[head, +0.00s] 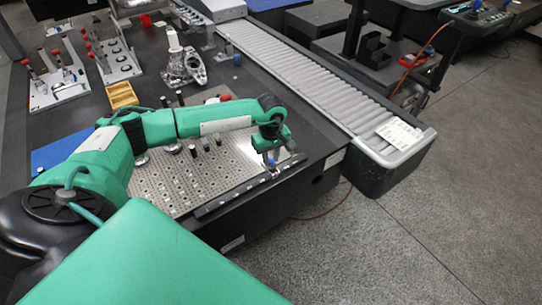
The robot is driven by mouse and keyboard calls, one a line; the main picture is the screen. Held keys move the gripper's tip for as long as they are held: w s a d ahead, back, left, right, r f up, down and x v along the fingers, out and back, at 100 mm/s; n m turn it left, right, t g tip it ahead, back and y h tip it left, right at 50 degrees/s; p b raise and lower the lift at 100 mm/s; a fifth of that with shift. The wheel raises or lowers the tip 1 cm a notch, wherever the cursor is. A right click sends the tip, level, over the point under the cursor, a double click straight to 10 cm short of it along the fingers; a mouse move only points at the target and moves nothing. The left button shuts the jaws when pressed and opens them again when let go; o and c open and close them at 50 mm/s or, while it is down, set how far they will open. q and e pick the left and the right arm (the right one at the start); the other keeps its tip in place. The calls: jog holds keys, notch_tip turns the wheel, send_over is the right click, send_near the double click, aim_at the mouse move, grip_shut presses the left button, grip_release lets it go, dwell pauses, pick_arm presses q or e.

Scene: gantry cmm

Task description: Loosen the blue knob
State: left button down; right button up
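My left arm reaches in from the left over the table, and its gripper (272,168) points down at the front right corner of the perforated metal plate. A small patch of blue, probably the blue knob (271,161), shows at the fingertips and is mostly covered by the gripper. The fingers are too small and overlapped to tell whether they are open or shut on it. Another small blue round part (237,60) sits farther back beside the conveyor. My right gripper is not in view.
The perforated plate (165,185) bears several dark posts. A grey roller conveyor (300,75) runs along the table's right side, with a white label sheet (399,134) at its end. A yellow tray (121,95) and red-knobbed fixtures (105,60) stand farther back. Open floor lies at right.

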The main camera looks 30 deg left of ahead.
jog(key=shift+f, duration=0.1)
pick_arm(q)
jog(key=shift+n+b, duration=0.45)
jog(key=shift+n, duration=0.25)
jog(key=shift+n+b, duration=0.5)
jog(key=shift+n, duration=1.1)
jog(key=shift+n+b, duration=0.4)
jog(key=shift+n, duration=0.2)
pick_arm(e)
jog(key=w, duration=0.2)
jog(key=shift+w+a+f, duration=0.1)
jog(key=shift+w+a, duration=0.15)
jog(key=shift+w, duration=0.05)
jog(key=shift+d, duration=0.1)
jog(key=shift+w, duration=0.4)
pick_arm(q)
jog(key=c, duration=1.2)
grip_release()
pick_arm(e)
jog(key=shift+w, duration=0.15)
